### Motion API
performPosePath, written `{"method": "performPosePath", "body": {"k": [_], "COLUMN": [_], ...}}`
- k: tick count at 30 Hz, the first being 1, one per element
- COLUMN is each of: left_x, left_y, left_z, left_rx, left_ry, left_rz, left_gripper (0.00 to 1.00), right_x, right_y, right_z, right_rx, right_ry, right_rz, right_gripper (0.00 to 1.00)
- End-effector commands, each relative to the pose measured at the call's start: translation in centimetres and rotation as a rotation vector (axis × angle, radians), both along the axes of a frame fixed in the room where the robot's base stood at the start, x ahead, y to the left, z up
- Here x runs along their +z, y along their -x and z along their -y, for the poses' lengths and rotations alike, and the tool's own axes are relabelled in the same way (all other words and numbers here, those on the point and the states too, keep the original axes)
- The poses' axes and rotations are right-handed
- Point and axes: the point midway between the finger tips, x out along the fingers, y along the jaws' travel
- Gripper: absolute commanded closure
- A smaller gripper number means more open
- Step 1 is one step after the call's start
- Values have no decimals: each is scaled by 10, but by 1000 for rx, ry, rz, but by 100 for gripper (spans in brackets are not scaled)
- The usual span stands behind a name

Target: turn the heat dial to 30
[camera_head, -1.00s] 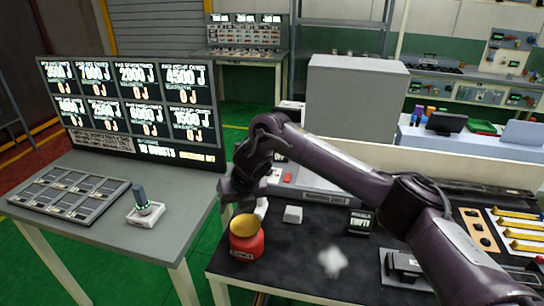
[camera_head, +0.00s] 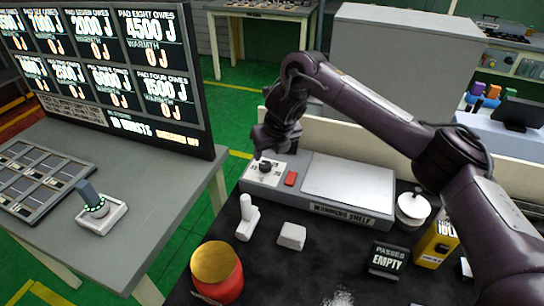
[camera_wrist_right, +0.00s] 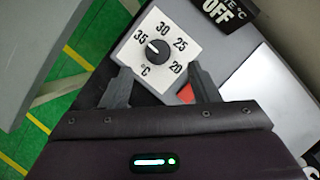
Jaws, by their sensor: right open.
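The heat dial (camera_head: 265,166) is a black knob on a white plate at the left end of the warming shelf. In the right wrist view the dial (camera_wrist_right: 158,49) has marks 35, 30, 25 and 20 and °C around it. Its pale pointer mark appears turned to the left, toward 35. My right gripper (camera_head: 271,153) is just above the dial. In the wrist view its two fingers (camera_wrist_right: 158,78) are apart and empty, with the knob ahead of the gap between them. My left gripper is not in view.
A red button (camera_head: 291,179) sits right of the dial, beside the shelf's pale plate (camera_head: 348,185). A black OFF sign (camera_wrist_right: 222,10) stands behind. A white stick-like object (camera_head: 247,219), a white block (camera_head: 292,236) and a red jar (camera_head: 217,277) are in front. An energy board (camera_head: 110,75) is left.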

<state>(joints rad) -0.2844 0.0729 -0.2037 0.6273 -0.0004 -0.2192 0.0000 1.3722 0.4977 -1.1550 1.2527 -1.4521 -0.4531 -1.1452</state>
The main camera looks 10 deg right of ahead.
Motion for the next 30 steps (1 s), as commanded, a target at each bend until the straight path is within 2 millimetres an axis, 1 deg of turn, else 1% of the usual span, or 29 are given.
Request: {"method": "performPosePath", "body": {"k": [1,4,6,9,13,15,20,24,25,30], "left_x": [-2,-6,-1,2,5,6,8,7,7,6], "left_y": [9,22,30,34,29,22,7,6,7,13], "left_z": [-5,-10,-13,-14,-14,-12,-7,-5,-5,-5], "left_rx": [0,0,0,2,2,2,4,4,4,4], "left_ry": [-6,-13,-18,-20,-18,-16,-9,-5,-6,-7], "left_rz": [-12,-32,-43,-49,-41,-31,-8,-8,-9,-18], "left_gripper": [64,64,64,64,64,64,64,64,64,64], "right_x": [-8,-23,-30,-45,-59,-64,-67,-67,-67,-67], "right_y": [-1,-7,-11,-17,-23,-25,-27,-27,-27,-27], "right_z": [-1,-2,-3,-4,-5,-5,-6,-5,-5,-5], "right_rx": [0,-3,-3,-3,-2,-3,-1,-1,-1,-1], "right_ry": [-1,-2,-1,1,-1,-1,0,0,0,0], "right_rz": [-4,-6,-5,-5,-4,-2,-1,-1,-1,-1], "right_gripper": [45,45,45,45,45,45,45,45,46,68]}}
